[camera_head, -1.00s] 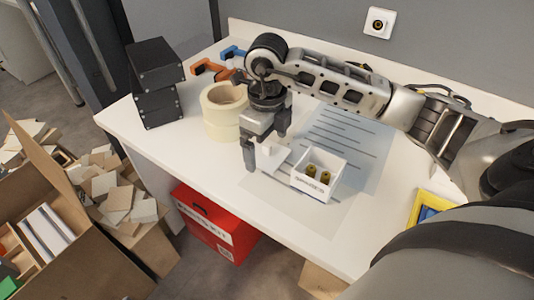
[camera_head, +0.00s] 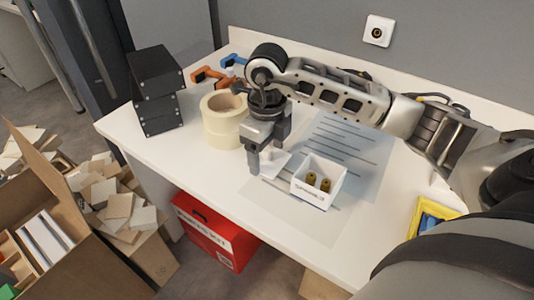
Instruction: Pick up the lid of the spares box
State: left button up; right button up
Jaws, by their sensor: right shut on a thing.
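The spares box (camera_head: 312,190) is a small open white box with "SPARES" on its front. It stands on a printed sheet on the white table, with a few brass-coloured pieces inside. Its white lid (camera_head: 274,163) is just left of the box, between the fingers of my right gripper (camera_head: 268,163). The gripper points down and is shut on the lid. The fingers hide part of the lid, and I cannot tell whether it touches the table. My left gripper is not in view.
Rolls of cream tape (camera_head: 222,122) stand close left of my right gripper. Stacked black boxes (camera_head: 158,90) are at the table's left end. Orange and blue tools (camera_head: 212,75) lie behind. A yellow-rimmed blue tray (camera_head: 432,214) is at the right. The front left table is clear.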

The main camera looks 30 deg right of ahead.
notch_tip(320, 180, up, 3)
jog(key=shift+f, duration=0.15)
pick_arm(q)
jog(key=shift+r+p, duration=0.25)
jog(key=shift+p, duration=0.45)
pick_arm(e)
jog(key=s+a+r, duration=0.4)
jog(key=s+r, duration=0.5)
jog(key=s, duration=0.4)
jog(key=shift+s+r, duration=0.25)
